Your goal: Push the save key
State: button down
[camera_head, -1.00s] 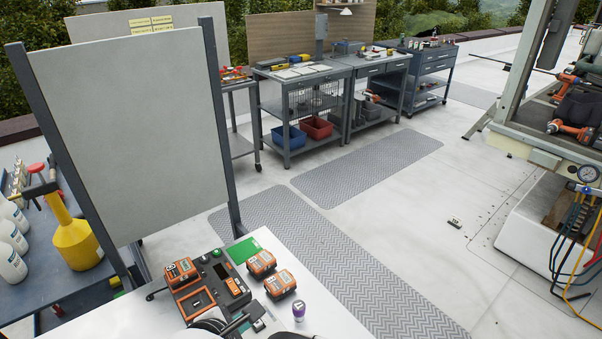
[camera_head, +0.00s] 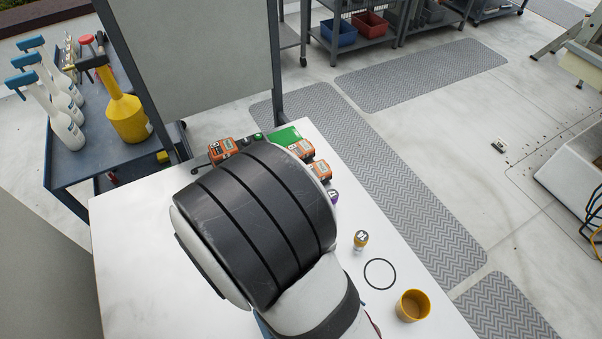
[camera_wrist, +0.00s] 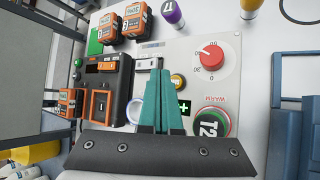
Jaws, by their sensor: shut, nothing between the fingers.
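In the wrist view a pale control panel (camera_wrist: 222,82) carries a red dial (camera_wrist: 209,54), a small round yellow-rimmed key (camera_wrist: 178,81), a green key with a plus sign (camera_wrist: 184,107) and a large round dark-and-green button (camera_wrist: 209,126). I cannot read a save label on any key. My gripper (camera_wrist: 161,74) is shut and empty, its teal fingers over the panel just left of the yellow-rimmed key. I cannot tell whether the tips touch the panel. The fingers hide part of it. In the head view my arm hides the panel and gripper.
An orange-and-black charger (camera_wrist: 101,88) and several orange battery packs (camera_wrist: 122,26) lie left of the panel in the wrist view. In the head view a yellow cup (camera_head: 412,306), a black ring (camera_head: 380,274) and a yellow-based stamp (camera_head: 361,240) stand on the white table (camera_head: 135,255).

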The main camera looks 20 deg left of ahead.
jog(key=shift+f, duration=0.7)
jog(key=shift+f, duration=0.1)
dwell(1.5)
jog(key=shift+f, duration=0.3)
jog(key=shift+f, duration=0.4)
dwell(0.5)
jog(key=shift+r, duration=0.8)
notch_tip(320, 180, up, 5)
jog(key=shift+r, duration=0.1)
dwell(0.4)
